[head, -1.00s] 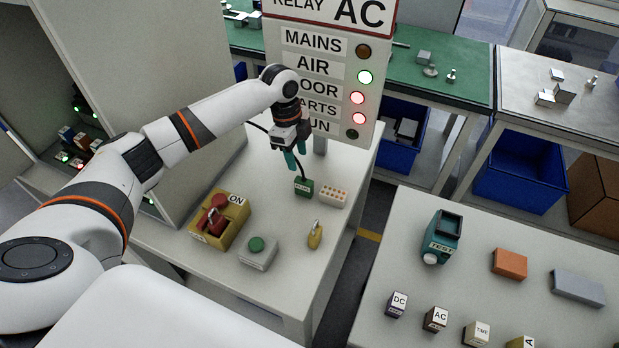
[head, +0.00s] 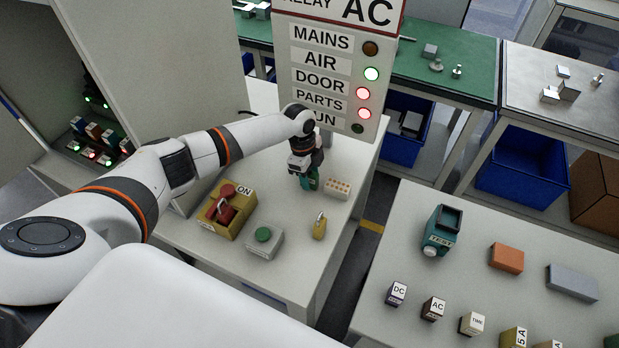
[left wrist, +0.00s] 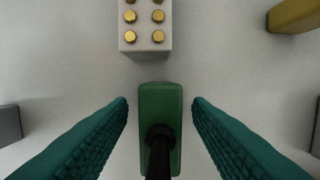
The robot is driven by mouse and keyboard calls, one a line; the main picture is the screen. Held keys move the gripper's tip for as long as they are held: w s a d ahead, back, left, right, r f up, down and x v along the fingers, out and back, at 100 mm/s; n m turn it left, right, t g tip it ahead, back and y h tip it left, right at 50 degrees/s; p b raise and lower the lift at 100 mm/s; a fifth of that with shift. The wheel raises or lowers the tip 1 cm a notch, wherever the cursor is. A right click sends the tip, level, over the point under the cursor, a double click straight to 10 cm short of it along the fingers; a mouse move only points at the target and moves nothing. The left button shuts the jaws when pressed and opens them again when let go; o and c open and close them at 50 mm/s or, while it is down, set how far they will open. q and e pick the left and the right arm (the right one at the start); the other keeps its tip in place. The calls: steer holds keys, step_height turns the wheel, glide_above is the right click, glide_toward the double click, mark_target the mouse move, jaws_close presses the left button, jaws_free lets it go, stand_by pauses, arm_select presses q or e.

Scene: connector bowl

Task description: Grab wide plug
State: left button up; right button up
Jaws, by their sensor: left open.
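The wide plug is a green block (left wrist: 161,103) with a black cable at its near end. In the left wrist view it lies between the two teal fingers of my left gripper (left wrist: 160,104), with a gap on each side. The gripper is open and points down at the plug. In the head view my left gripper (head: 306,184) is low over the table and mostly hides the plug. My right gripper is not in view.
A pale socket block (head: 338,188) with gold contacts lies just beyond the plug. A yellow padlock (head: 319,228), a green button box (head: 265,240) and a yellow switch box (head: 226,212) stand nearby. The relay sign panel (head: 338,70) rises behind.

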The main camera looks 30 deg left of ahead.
arm_select(q)
jaws_close()
